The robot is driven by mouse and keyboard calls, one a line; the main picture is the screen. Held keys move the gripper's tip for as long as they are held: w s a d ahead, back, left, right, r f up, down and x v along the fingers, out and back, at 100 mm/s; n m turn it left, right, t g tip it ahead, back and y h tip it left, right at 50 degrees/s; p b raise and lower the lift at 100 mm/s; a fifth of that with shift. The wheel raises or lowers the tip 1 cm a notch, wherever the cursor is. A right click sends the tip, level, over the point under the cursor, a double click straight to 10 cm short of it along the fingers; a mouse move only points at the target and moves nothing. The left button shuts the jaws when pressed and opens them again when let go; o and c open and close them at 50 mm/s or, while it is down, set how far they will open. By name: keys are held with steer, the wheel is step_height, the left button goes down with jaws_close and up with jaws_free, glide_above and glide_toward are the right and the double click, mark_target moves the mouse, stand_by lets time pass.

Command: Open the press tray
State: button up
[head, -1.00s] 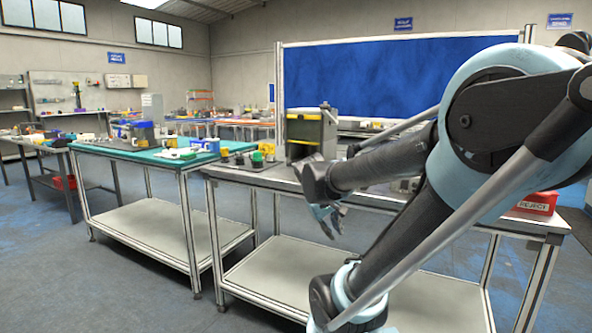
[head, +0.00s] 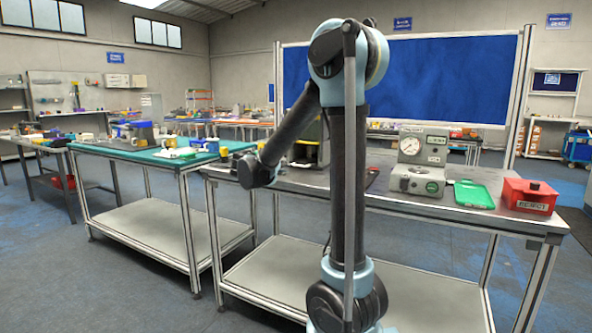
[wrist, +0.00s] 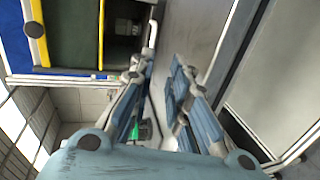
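In the wrist view my gripper (wrist: 165,70) has its two blue jointed fingers apart with nothing between them. A dark box-like machine with yellow edges (wrist: 101,35) fills the upper left of that view. A pale, bar-like handle (wrist: 153,36) shows at its near edge, just beyond the left fingertip; I cannot tell if they touch. I cannot tell whether this machine is the press or how its tray stands.
A grey gauge unit (head: 411,160), a green tray (head: 473,194) and a red REJECT bin (head: 530,195) stand on the right of the workbench (head: 390,207). A green-topped table (head: 140,153) with several items stands to the left, past a narrow gap.

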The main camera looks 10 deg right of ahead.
steer(key=w+a, duration=0.1)
steer(key=a, duration=0.1)
glide_toward(297, 172)
steer(key=shift+t, duration=0.3)
steer(key=w+d, duration=0.3)
steer(key=w, duration=0.2)
steer(key=w+d, duration=0.2)
steer(key=w, duration=0.1)
steer(key=shift+d+r, duration=0.15)
steer(key=shift+d, duration=0.2)
steer(key=shift+c, duration=0.5)
steer(key=shift+s, duration=0.1)
jaws_close()
